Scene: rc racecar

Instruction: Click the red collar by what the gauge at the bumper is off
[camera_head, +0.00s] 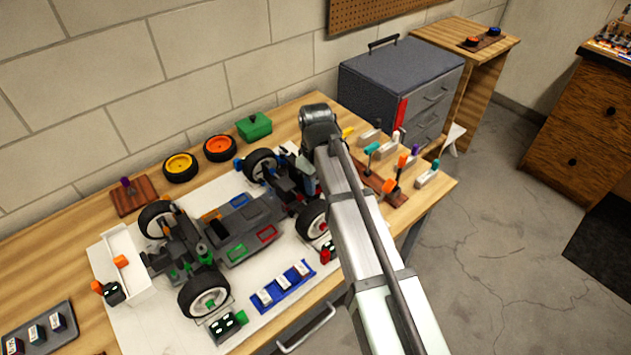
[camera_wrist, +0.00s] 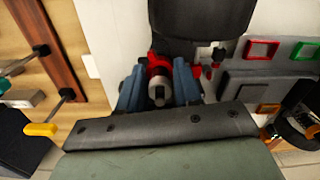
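In the wrist view, my gripper (camera_wrist: 160,84) has its two blue fingers on either side of a red collar (camera_wrist: 158,64) with a round grey end in its middle. I cannot tell whether the fingers press on the collar. In the head view, my arm covers the collar and most of my gripper. The car (camera_head: 240,228) stands on a white sheet. A small dark gauge with lit marks (camera_head: 112,292) and an orange part sits by the white bumper-like piece (camera_head: 122,240) at the car's left end. Its reading is too small to make out.
Similar small gauges stand by the car, one green (camera_head: 222,326) and one red (camera_head: 328,252). A blue rack (camera_head: 284,287) with white labelled blocks lies in front. Tools with coloured handles (camera_head: 402,163) stand to the right. A green box (camera_head: 254,126) and loose wheels (camera_head: 180,167) are behind.

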